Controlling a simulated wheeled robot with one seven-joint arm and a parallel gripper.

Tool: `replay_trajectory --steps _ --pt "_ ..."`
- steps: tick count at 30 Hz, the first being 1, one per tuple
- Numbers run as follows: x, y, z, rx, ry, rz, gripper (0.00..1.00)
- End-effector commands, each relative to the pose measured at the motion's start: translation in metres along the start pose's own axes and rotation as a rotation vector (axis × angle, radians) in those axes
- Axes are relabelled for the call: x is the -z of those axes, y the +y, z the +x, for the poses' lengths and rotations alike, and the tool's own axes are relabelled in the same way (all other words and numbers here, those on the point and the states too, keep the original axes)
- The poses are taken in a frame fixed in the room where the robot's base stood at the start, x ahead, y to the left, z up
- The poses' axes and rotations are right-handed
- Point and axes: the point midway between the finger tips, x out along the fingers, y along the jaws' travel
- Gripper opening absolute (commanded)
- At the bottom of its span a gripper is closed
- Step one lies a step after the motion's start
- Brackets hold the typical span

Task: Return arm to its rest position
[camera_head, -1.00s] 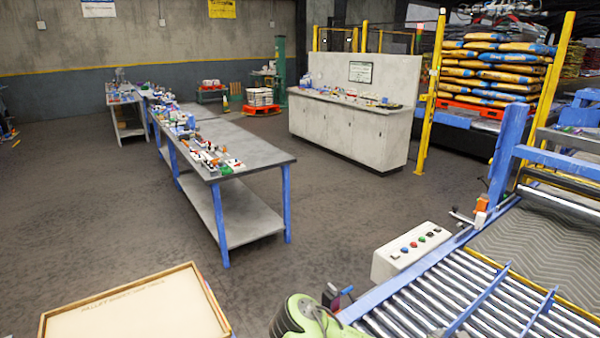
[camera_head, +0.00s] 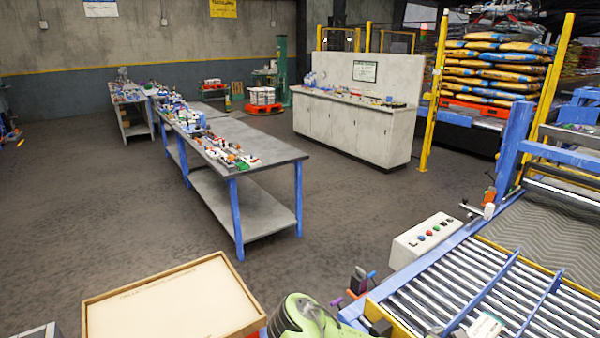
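A green and dark rounded part of my own arm (camera_head: 308,316) shows at the bottom middle, cut off by the lower edge. It is beside the left end of the roller conveyor. My gripper does not show clearly, so its fingers and anything in them are hidden or out of frame.
A roller conveyor (camera_head: 450,298) with a white button box (camera_head: 424,240) fills the lower right. A wooden-rimmed board (camera_head: 170,305) lies at the lower left. A blue-legged workbench (camera_head: 262,152) stands mid-left, a grey cabinet (camera_head: 350,133) behind. Stacked sacks (camera_head: 495,70) stand far right. Dark floor between is clear.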

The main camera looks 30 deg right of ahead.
Motion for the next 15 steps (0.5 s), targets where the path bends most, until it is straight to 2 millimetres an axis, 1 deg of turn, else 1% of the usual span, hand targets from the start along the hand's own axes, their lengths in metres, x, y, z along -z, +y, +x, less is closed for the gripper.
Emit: replay_trajectory --steps 1,8,11,15 --pt "0.0 0.0 0.0 0.0 0.0 0.0 1.0" --pt "0.007 0.003 -0.007 0.037 0.047 0.175 1.0" --pt "0.012 0.005 -0.012 0.056 0.074 0.263 1.0" --pt "0.02 0.011 -0.022 0.09 0.128 0.422 1.0"
